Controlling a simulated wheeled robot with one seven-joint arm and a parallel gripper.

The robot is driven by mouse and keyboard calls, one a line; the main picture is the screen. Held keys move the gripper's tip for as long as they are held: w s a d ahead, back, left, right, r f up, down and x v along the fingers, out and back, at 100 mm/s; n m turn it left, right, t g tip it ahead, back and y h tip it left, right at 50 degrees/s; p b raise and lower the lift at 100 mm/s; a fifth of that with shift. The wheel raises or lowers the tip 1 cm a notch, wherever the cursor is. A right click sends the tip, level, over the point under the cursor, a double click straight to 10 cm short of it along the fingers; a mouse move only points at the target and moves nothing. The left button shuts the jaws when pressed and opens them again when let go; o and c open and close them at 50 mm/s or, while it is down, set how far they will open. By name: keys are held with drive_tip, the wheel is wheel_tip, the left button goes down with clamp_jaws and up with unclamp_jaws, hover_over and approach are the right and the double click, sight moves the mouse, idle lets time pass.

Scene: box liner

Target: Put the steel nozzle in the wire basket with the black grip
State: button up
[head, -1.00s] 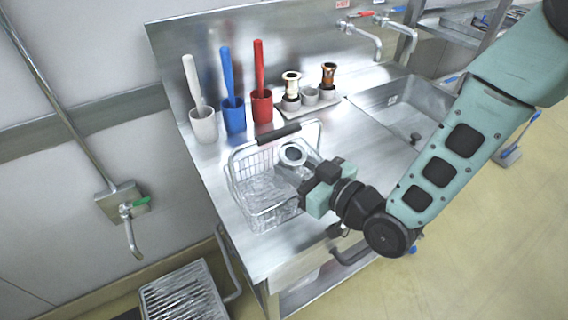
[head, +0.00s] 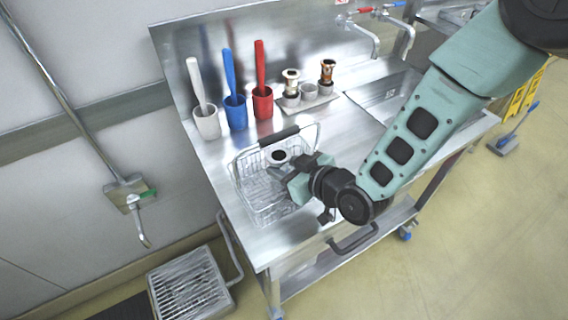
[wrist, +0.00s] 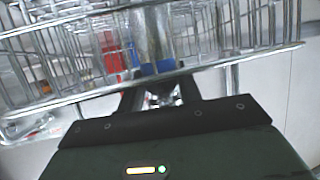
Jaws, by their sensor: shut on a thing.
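The wire basket (head: 247,196) stands on the steel counter, its black grip (head: 279,135) on the far side. The steel nozzle (head: 277,157) shows as a pale ring with a dark opening, within the basket's outline in the head view. My gripper (head: 284,171) is shut on it and reaches in from the right. How far the nozzle is below the rim, and whether it touches the wires, I cannot tell. In the wrist view the basket wires (wrist: 215,50) cross in front of my gripper (wrist: 155,93); the nozzle's lower part is hard to make out.
White, blue (head: 235,113) and red cups with upright handles stand behind the basket. A sink (head: 385,95) lies to the right.

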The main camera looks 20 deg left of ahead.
drive_tip(key=shift+f, duration=0.15)
drive_tip(key=o, duration=1.1)
drive_tip(key=shift+d+r, duration=0.15)
drive_tip(key=shift+r, duration=0.1)
drive_tip(key=b+v, duration=0.4)
drive_tip(key=v, duration=0.7)
drive_tip(key=shift+s+d+r, duration=0.25)
